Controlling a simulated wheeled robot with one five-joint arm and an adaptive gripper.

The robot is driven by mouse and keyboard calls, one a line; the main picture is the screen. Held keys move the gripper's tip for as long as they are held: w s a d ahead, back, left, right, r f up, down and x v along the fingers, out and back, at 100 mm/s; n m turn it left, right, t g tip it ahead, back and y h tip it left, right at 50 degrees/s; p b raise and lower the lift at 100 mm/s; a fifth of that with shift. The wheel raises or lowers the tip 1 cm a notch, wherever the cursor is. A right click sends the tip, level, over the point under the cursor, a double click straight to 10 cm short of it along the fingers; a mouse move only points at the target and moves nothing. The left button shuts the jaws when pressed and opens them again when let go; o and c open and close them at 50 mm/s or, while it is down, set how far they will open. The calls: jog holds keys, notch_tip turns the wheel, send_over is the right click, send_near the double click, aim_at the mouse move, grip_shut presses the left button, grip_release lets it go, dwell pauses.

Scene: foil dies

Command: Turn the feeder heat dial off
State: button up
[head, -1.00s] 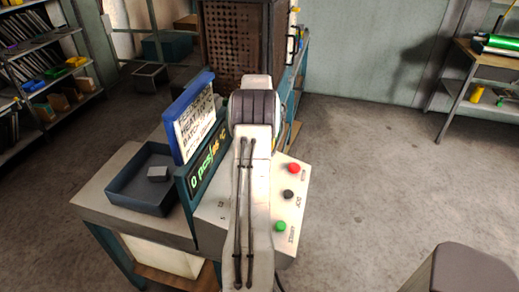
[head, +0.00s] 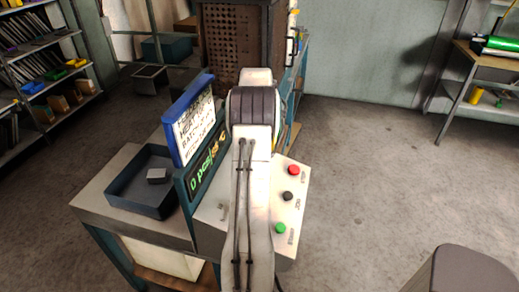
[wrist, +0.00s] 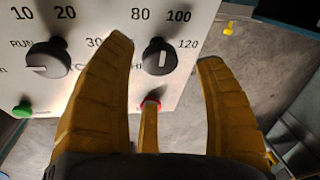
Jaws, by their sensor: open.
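In the wrist view, a black dial (wrist: 159,57) sits on a pale panel (wrist: 88,20) among the printed numbers 80, 100 and 120. It has a short light mark on its face. A second black dial (wrist: 48,58) is to the left, near 10, 20 and RUN. Which printed name belongs to each dial is not fully readable. My yellow gripper (wrist: 167,52) is open, its two fingers to the left and right of the right-hand dial in the picture. Contact with it cannot be told. In the head view my arm covers the dials and the gripper.
In the head view, red (head: 293,170), black (head: 287,196) and green (head: 280,228) buttons stand on the sloped panel right of my arm. A blue-framed sign (head: 192,120) and dark tray (head: 143,181) are left. Open floor lies to the right.

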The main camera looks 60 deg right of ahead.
notch_tip(320, 180, up, 8)
jog(key=a, duration=0.1)
jog(key=shift+s, duration=0.35)
jog(key=shift+w+a, duration=0.1)
